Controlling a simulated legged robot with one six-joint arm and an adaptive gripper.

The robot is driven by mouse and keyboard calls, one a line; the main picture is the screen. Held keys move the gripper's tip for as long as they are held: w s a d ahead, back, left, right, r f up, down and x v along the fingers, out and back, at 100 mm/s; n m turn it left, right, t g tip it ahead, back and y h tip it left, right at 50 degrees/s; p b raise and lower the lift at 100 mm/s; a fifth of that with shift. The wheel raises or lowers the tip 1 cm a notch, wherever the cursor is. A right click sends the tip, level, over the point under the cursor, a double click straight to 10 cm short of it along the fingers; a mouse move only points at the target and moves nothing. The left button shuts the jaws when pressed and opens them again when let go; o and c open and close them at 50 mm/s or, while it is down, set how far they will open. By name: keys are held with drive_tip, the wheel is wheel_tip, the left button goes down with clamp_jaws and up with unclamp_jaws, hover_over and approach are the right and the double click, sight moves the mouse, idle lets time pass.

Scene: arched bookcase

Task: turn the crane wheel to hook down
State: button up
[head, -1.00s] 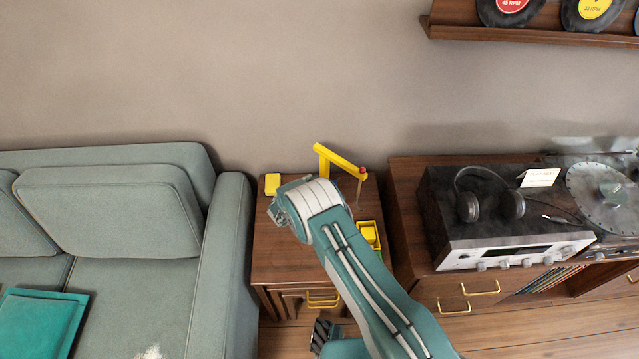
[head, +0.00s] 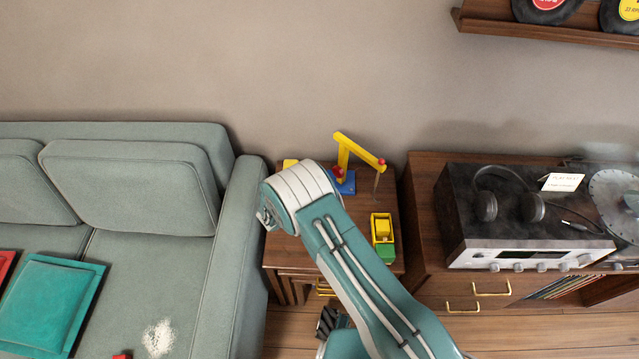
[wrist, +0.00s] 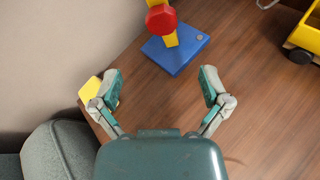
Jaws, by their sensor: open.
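A toy crane with a yellow mast and arm (head: 360,150) stands on a blue base (head: 346,184) on the small wooden side table. Its red wheel (head: 338,173) shows beside the mast, partly next to my arm. In the wrist view the red wheel (wrist: 161,19) is at the top centre, in front of the yellow mast and above the blue base (wrist: 175,50). My gripper (wrist: 158,84) is open and empty, with the wheel beyond and between its fingers, apart from them. In the head view the gripper is hidden behind my arm. A thin hook line (head: 377,182) hangs from the crane arm.
A yellow and green toy truck (head: 382,237) stands at the table's right. A yellow block (head: 290,164) lies at the back left. The sofa (head: 235,235) borders the table on the left, the stereo cabinet (head: 425,200) on the right.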

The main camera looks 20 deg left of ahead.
sight(336, 174)
wheel_tip(336, 174, down, 3)
drive_tip(key=n+t+h, duration=0.1)
drive_tip(key=n+t, duration=0.1)
drive_tip(key=shift+n, duration=0.3)
drive_tip(key=shift+s+f+n+t+h, duration=0.15)
drive_tip(key=shift+f+n+t+h, duration=0.3)
drive_tip(key=shift+t, duration=0.35)
drive_tip(key=x, duration=1)
drive_tip(key=shift+w+d+r, duration=0.1)
drive_tip(key=shift+w+d, duration=0.05)
drive_tip(key=shift+w, duration=0.2)
drive_tip(key=c, duration=1.1)
